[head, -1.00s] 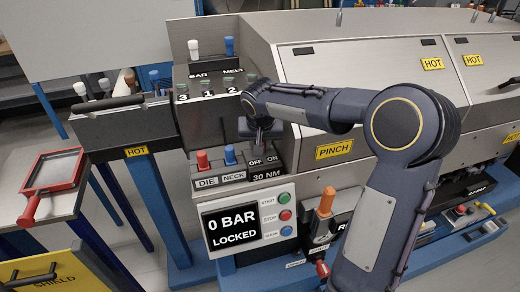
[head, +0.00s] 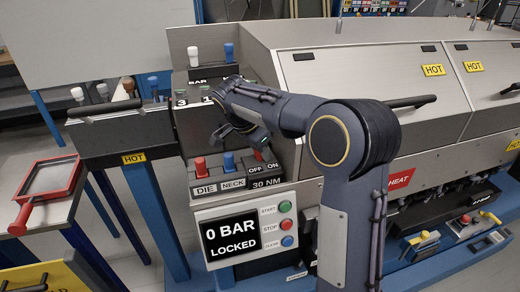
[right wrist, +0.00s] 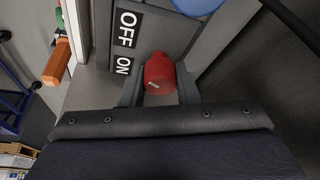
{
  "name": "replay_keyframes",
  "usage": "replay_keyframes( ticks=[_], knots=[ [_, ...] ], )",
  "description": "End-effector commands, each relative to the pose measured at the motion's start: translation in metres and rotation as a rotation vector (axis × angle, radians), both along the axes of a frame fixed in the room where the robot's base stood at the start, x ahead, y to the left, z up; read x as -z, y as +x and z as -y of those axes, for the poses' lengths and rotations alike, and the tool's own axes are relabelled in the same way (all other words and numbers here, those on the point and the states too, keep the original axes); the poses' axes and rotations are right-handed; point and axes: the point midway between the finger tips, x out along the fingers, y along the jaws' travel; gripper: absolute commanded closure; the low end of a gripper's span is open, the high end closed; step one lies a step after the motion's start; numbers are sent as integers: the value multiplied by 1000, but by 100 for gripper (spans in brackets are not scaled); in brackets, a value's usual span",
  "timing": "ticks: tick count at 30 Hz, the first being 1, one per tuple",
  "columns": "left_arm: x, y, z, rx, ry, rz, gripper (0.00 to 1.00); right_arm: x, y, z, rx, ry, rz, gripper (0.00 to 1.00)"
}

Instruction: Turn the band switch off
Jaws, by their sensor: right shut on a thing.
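The band switch is a red knob (head: 259,155) on the dark block above the OFF and ON labels and "30 NM". My right gripper (head: 258,147) reaches down over it from above, with the wrist tilted. In the right wrist view, the red knob (right wrist: 160,75) sits between the two fingers of my right gripper (right wrist: 159,88), which is shut on it. In that view the knob is beside the ON label, below OFF. The gripper hides part of the switch in the head view. My left gripper is not in view.
A red DIE lever (head: 200,165) and a blue NECK lever (head: 228,162) stand close to the left of the switch. The panel (head: 245,228) below reads "0 BAR LOCKED". A grey machine housing (head: 350,70) rises behind my arm.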

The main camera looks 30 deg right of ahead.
Motion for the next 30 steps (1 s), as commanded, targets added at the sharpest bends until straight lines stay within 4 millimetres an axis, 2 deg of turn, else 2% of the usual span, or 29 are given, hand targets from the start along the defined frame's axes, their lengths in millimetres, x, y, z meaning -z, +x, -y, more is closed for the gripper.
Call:
replay_keyframes(
  ticks=[12,29,30],
  knots=[
    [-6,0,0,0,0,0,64,-1,1,0,187,0,3,94],
    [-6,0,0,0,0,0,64,-1,0,0,214,0,3,94],
    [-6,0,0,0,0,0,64,-1,0,0,214,0,3,66]
  ],
)
